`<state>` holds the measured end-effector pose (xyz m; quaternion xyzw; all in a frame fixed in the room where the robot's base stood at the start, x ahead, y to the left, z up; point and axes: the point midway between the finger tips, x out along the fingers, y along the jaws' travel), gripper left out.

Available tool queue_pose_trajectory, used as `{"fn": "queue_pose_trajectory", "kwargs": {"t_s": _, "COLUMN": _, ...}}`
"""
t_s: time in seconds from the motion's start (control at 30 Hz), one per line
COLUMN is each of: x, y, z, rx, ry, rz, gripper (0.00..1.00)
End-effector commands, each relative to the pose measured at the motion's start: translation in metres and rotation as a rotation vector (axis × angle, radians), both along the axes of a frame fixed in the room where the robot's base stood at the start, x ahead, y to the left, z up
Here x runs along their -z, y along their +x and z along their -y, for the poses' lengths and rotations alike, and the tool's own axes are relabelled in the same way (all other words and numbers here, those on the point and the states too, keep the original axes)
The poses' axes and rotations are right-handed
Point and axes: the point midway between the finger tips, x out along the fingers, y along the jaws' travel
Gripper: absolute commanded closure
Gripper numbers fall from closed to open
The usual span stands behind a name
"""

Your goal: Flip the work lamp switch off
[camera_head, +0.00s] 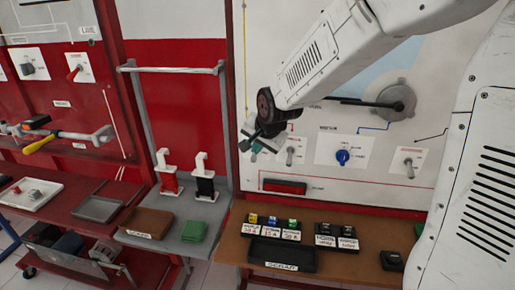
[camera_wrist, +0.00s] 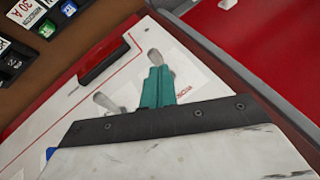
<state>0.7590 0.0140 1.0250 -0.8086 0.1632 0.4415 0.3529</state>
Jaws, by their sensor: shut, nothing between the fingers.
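My gripper (camera_head: 256,147) is in front of the left part of the white panel (camera_head: 330,190). Its teal fingers (camera_wrist: 158,84) are closed together with nothing between them. In the wrist view a toggle switch with a pale lever (camera_wrist: 155,58) stands right at the fingertips; I cannot tell whether they touch. Another toggle switch (camera_head: 290,155) is just right of the gripper in the head view and also shows in the wrist view (camera_wrist: 106,102). A third toggle (camera_head: 409,166) is farther right. The labels are too small to tell which is the work lamp switch.
A blue knob (camera_head: 342,157) and a grey round part (camera_head: 397,99) are on the panel. A red bar (camera_head: 284,187) is below the switches. A brown bench (camera_head: 228,250) with a black tray (camera_head: 281,256) and small labelled blocks stands under the panel.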

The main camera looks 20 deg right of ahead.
Motion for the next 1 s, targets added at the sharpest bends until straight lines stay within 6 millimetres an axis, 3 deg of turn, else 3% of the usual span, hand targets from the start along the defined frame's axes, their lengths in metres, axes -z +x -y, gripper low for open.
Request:
{"fn": "queue_pose_trajectory", "kwargs": {"t_s": 0.17, "x": -0.006, "y": -0.003, "z": 0.001, "rx": 0.000, "ry": 0.000, "rz": 0.001, "gripper": 1.00}}
{"fn": "queue_pose_trajectory", "kwargs": {"t_s": 0.37, "x": -0.035, "y": -0.018, "z": 0.004, "rx": -0.005, "ry": 0.001, "rz": 0.005, "gripper": 1.00}}
{"fn": "queue_pose_trajectory", "kwargs": {"t_s": 0.7, "x": -0.048, "y": -0.087, "z": -0.005, "rx": 0.001, "ry": 0.001, "rz": 0.003, "gripper": 1.00}}
{"fn": "queue_pose_trajectory", "kwargs": {"t_s": 1.0, "x": -0.053, "y": -0.111, "z": -0.010, "rx": 0.000, "ry": 0.000, "rz": 0.000, "gripper": 1.00}}
